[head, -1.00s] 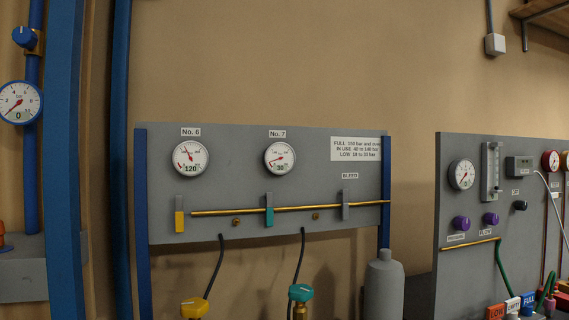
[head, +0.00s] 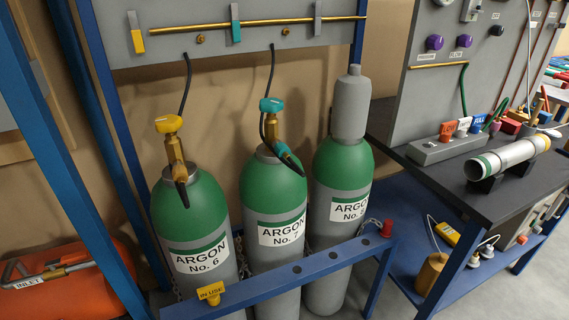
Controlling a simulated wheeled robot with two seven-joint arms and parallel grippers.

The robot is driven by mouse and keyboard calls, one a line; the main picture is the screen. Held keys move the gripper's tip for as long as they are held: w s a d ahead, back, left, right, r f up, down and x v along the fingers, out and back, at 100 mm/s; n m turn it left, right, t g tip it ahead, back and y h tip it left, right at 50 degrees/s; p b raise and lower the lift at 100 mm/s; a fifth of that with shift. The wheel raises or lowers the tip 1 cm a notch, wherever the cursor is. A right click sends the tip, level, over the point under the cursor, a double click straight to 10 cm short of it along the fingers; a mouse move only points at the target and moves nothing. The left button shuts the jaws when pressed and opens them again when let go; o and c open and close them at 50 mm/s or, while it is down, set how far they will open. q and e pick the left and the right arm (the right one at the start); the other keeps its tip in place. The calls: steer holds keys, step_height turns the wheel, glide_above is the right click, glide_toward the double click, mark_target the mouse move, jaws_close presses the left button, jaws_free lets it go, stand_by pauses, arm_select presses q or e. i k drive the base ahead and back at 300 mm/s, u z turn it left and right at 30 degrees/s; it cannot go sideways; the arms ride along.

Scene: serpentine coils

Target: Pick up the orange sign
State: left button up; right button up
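A small orange sign (head: 447,131) stands upright in a grey holder block (head: 432,151) on the dark bench at the right. It is at the left end of a row, beside a white sign (head: 463,127) and a blue sign (head: 478,123). In the earlier head view the orange sign reads LOW. Neither of my grippers is in view.
Several green and grey argon cylinders (head: 273,195) stand behind a blue rail (head: 325,262) with a yellow IN USE tag (head: 211,293). A metal tube (head: 510,157) lies on the dark bench (head: 445,172) in front of the signs.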

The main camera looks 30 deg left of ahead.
mark_target(446, 129)
steer(key=z, duration=1.9)
steer(key=i, duration=2)
steer(key=u, duration=3.75)
